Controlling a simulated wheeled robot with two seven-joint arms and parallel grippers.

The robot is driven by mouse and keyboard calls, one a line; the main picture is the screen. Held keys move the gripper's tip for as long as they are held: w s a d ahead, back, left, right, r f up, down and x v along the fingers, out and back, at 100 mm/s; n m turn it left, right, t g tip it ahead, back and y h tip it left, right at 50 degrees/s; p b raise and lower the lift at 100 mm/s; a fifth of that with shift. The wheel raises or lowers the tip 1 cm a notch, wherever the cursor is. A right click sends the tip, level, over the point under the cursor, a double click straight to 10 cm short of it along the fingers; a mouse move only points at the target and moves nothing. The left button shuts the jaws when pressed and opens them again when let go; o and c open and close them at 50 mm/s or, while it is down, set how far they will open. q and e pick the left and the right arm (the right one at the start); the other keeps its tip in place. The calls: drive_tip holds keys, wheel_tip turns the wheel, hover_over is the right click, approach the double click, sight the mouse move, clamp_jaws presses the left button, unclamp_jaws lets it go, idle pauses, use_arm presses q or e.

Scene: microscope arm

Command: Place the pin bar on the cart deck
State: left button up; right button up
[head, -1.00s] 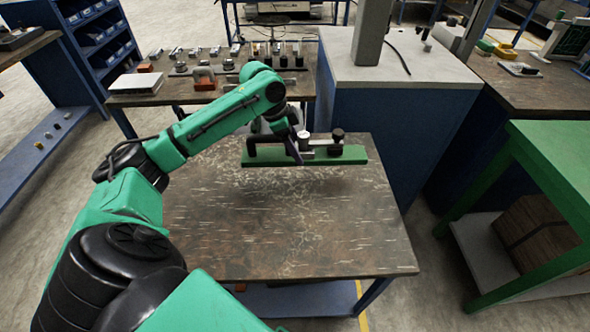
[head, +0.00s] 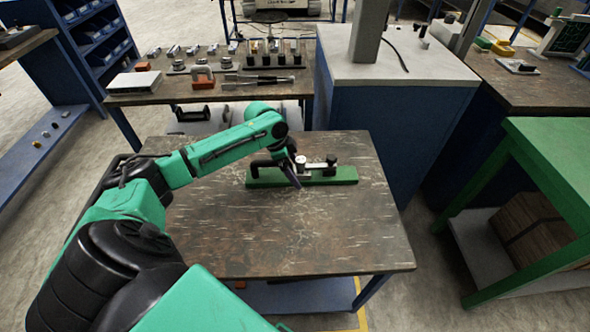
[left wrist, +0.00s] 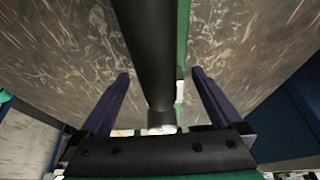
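The pin bar (head: 330,176) is a long green bar with a black handle, a pale round part and a dark knob on top. In the head view it appears to lie flat on the brown, worn cart deck (head: 290,237), near its far edge. My left gripper (head: 296,180) is at the bar's left half. In the left wrist view its two dark fingers (left wrist: 160,95) stand apart, with the black handle (left wrist: 145,45) between them and a gap on both sides. A green strip of the bar (left wrist: 184,40) shows behind the handle. My right gripper is in neither view.
A bench (head: 135,100) with several tools and parts stands behind the deck. A blue cabinet with a grey top (head: 430,75) stands close at the right, and a green table (head: 560,150) is further right. The front of the deck is clear.

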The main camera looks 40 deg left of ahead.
use_arm(q)
drive_tip(key=v, duration=1.2)
drive_tip(key=shift+b, duration=0.4)
